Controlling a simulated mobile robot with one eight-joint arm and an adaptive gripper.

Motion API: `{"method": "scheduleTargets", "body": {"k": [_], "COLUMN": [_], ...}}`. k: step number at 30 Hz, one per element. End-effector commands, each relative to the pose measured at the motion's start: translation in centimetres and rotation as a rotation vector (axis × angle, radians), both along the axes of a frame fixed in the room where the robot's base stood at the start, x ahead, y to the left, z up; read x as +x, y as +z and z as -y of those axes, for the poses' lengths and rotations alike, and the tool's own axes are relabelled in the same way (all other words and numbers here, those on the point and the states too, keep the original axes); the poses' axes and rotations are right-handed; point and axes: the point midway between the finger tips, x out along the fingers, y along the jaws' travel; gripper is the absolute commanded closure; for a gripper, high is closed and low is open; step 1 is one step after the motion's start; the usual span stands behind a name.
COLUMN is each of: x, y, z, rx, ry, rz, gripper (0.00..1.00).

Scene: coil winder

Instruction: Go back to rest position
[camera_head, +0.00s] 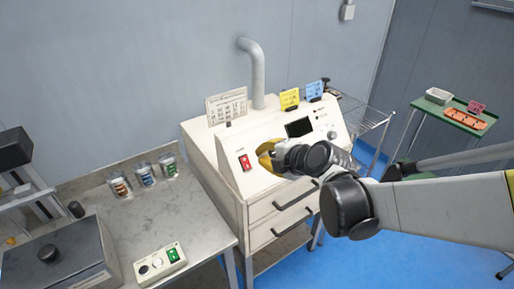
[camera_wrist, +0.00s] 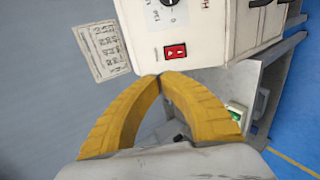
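My gripper (camera_head: 268,158) has yellow fingers and hangs in front of the white coil winder cabinet (camera_head: 258,212), close to its sloped control panel. In the wrist view my gripper (camera_wrist: 160,76) has its fingertips together, with nothing visible between them. The cabinet's red switch (camera_head: 244,162) lies left of the gripper in the head view. In the wrist view the red switch (camera_wrist: 175,51) shows just beyond the fingertips; I cannot tell the gap. My arm reaches in from the right.
A grey bench (camera_head: 190,213) on the left holds several small jars (camera_head: 145,175) and a control box (camera_head: 159,263) with a green switch. A wire rack (camera_head: 362,118) and a green-topped cart (camera_head: 452,113) stand to the right. Blue floor (camera_head: 420,215) is open below my arm.

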Motion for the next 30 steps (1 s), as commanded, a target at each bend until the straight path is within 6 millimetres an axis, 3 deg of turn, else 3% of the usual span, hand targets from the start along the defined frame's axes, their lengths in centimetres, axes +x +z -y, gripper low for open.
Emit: {"method": "scheduleTargets", "body": {"k": [17, 23, 30], "x": [-1.0, -4.7, -12.2], "y": [0.6, 0.0, -2.1], "z": [0.8, 3.9, 10.0], "rx": [0.021, 0.210, 0.578], "ry": [-0.027, -0.286, -0.857], "rz": [-0.025, -0.244, -0.553], "gripper": [1.00, 1.00, 1.00]}}
